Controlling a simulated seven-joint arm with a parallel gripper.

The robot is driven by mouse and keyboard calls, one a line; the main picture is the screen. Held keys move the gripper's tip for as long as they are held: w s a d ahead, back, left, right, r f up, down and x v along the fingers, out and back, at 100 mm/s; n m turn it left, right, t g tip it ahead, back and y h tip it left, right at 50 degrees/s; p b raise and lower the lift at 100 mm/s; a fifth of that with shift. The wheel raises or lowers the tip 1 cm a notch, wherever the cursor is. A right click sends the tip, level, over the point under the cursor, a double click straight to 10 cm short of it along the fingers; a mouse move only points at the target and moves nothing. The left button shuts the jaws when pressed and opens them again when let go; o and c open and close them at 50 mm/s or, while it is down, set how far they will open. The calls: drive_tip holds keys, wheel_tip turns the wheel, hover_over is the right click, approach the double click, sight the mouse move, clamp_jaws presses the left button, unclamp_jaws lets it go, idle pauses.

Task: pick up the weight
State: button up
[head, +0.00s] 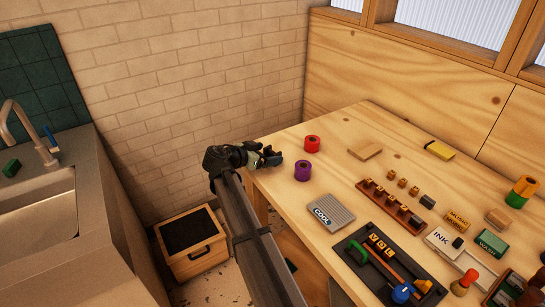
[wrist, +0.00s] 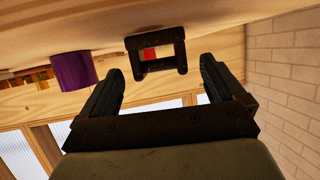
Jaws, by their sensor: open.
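A dark block with a loop-shaped handle, which looks like the weight (wrist: 158,41), shows in the wrist view against the wooden table, which is at the top there. Red shows through its opening. My gripper (wrist: 162,68) is open, with one finger to each side of the weight in that view. The fingers do not appear to touch it. In the head view, my gripper (head: 268,157) is at the left corner of the table. I cannot separate the weight from the dark fingers there.
A red roll (head: 312,143) and a purple roll (head: 302,171) stand close to the right of my gripper; the purple roll (wrist: 72,72) is left of the fingers in the wrist view. Several small items fill the table's right.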

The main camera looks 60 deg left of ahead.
sight(271, 152)
drive_tip(key=shift+x, duration=2.65)
drive_tip(key=shift+c, duration=0.2)
drive_tip(key=c, duration=1.5)
